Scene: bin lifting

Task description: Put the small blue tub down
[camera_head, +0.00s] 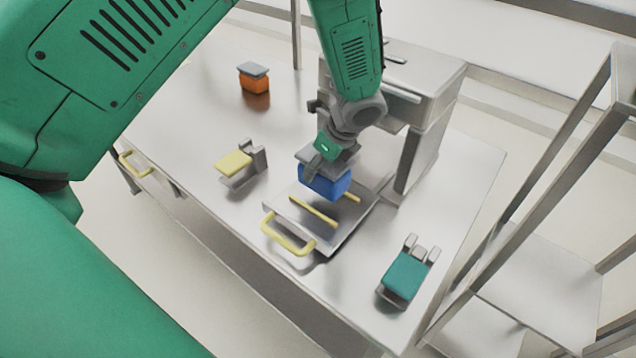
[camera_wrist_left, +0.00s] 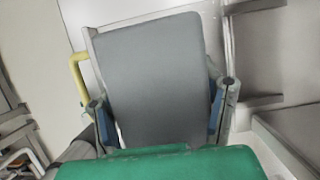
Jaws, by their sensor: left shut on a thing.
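A small blue tub (camera_head: 325,181) with a grey lid hangs under my left gripper (camera_head: 325,163) in the head view. The left gripper is shut on the tub. The tub is over a metal tray (camera_head: 318,228) with yellow bars and a yellow front handle; I cannot tell whether it touches the tray. In the left wrist view the tub's grey lid (camera_wrist_left: 153,80) fills the middle, with a finger on each side. The blue walls show only at the sides. My right gripper is not in view.
An orange tub (camera_head: 254,80) with a grey lid stands at the back left of the metal table (camera_head: 190,130). A yellow-topped holder (camera_head: 236,163) is left of the tray. A teal-topped holder (camera_head: 404,274) is right of it. A metal machine (camera_head: 430,85) stands behind the tray.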

